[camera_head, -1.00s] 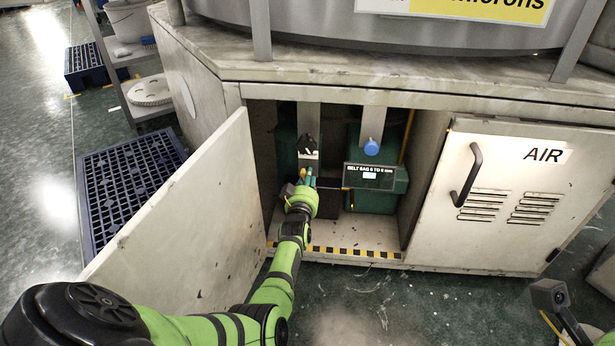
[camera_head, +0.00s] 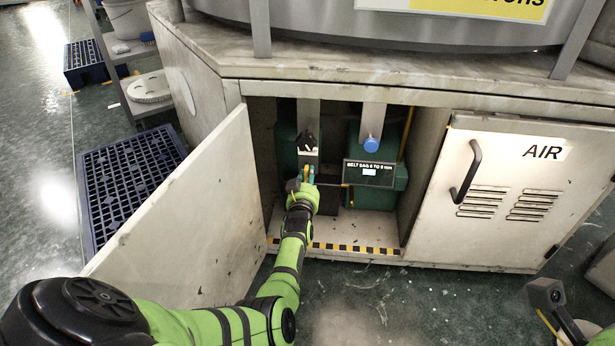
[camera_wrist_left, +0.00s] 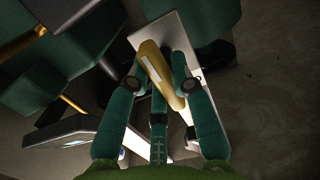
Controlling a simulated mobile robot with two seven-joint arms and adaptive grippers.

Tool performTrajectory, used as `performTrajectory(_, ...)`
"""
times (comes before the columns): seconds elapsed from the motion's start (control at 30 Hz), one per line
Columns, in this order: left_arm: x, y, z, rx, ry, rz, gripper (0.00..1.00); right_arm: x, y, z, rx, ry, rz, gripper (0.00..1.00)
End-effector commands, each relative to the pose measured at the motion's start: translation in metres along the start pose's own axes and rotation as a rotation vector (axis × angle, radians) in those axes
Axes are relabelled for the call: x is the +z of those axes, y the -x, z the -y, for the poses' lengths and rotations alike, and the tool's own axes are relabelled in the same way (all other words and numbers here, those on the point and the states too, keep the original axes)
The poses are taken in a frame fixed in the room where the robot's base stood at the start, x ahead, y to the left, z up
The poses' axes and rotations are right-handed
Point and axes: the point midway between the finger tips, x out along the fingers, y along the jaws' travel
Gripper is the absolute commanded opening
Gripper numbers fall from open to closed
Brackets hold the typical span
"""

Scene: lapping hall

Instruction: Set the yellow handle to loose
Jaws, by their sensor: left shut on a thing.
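The yellow handle (camera_wrist_left: 160,72) shows in the left wrist view as a yellow bar with a pale label, lying aslant in front of a light metal plate. My left gripper (camera_wrist_left: 160,85) is shut on it, with teal fingers on both sides of the bar. In the head view my left gripper (camera_head: 308,174) reaches into the open cabinet, below a black knob (camera_head: 306,142), and hides most of the handle. I cannot read the handle's setting. My right gripper is out of view.
The open cabinet door (camera_head: 190,215) stands left of my arm. A display reading "BELT SAG" (camera_head: 370,173) and a blue knob (camera_head: 371,144) are right of the hand. The AIR door (camera_head: 515,195) is closed. A striped strip (camera_head: 355,249) marks the cabinet's lower edge.

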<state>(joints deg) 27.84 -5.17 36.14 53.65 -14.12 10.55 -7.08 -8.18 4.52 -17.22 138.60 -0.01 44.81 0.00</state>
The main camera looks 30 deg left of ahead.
Motion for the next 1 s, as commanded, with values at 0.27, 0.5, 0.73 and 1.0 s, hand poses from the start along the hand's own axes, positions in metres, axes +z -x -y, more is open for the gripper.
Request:
performTrajectory(0.27, -0.003, -0.001, 0.000, 0.000, -0.006, -0.007, 0.46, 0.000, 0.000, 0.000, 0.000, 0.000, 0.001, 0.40)
performTrajectory(0.5, -0.002, -0.001, 0.000, 0.000, -0.003, -0.003, 0.46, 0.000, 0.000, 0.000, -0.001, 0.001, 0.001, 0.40)
performTrajectory(0.73, 0.001, 0.009, -0.001, 0.001, -0.003, -0.001, 0.46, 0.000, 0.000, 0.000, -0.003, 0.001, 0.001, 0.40)
performTrajectory(1.0, 0.000, 0.043, 0.000, 0.001, -0.003, -0.002, 0.46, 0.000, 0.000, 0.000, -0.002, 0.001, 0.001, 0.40)
